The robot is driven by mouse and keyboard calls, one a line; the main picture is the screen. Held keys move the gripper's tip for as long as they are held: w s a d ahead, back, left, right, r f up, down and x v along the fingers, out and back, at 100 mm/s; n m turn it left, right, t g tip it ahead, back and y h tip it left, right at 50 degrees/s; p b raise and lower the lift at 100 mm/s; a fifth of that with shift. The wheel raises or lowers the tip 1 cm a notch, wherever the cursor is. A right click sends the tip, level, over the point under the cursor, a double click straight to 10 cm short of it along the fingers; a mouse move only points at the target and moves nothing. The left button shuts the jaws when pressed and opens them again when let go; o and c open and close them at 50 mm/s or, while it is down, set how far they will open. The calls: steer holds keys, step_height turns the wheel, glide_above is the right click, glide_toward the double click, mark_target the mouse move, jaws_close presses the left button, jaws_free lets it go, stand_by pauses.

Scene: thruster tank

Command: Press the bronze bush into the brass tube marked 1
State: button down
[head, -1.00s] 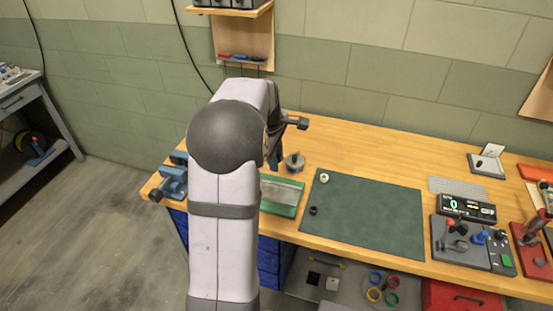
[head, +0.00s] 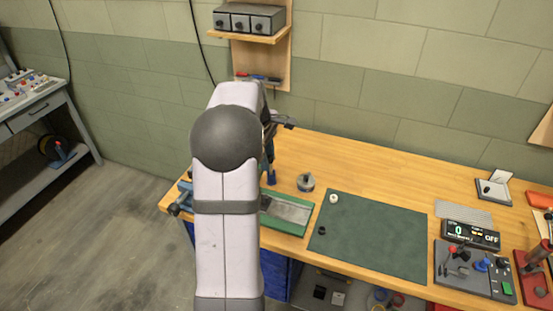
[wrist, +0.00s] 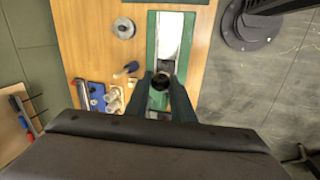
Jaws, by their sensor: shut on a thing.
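In the wrist view my gripper (wrist: 161,82) is shut on a small dark round thing (wrist: 160,81), held end-on between the fingers. Its bronze colour cannot be made out, so I cannot tell that it is the bush. The gripper is over the near end of a green tray (wrist: 153,45) with a pale metal inside. Small pale cylinders (wrist: 114,100) stand by a blue block (wrist: 97,96) to the left; whether one is the brass tube marked 1, I cannot tell. In the head view my arm hides the gripper's work area.
In the head view a grey round piece (head: 305,182) stands behind the green tray (head: 290,212). A display reading 0 and OFF (head: 470,233) and a control box (head: 475,268) are at right.

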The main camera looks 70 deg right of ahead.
steer(key=w, duration=0.1)
steer(key=w+r+g+p, duration=0.1)
steer(key=w+p, duration=0.1)
steer(key=shift+w+r+g, duration=0.25)
steer(key=shift+g, duration=0.05)
steer(key=shift+w+f+g+p, duration=0.15)
steer(key=shift+w+g+p, duration=0.45)
steer(key=shift+p, duration=0.1)
steer(key=shift+s+f, duration=0.1)
steer(key=shift+s, duration=0.05)
steer(key=c, duration=1.6)
jaws_free()
steer(key=shift+c, duration=0.2)
steer(key=shift+o, duration=0.5)
steer(key=shift+d, duration=0.1)
steer(key=shift+r, duration=0.2)
steer(key=b+v, duration=0.3)
steer(key=v, duration=0.4)
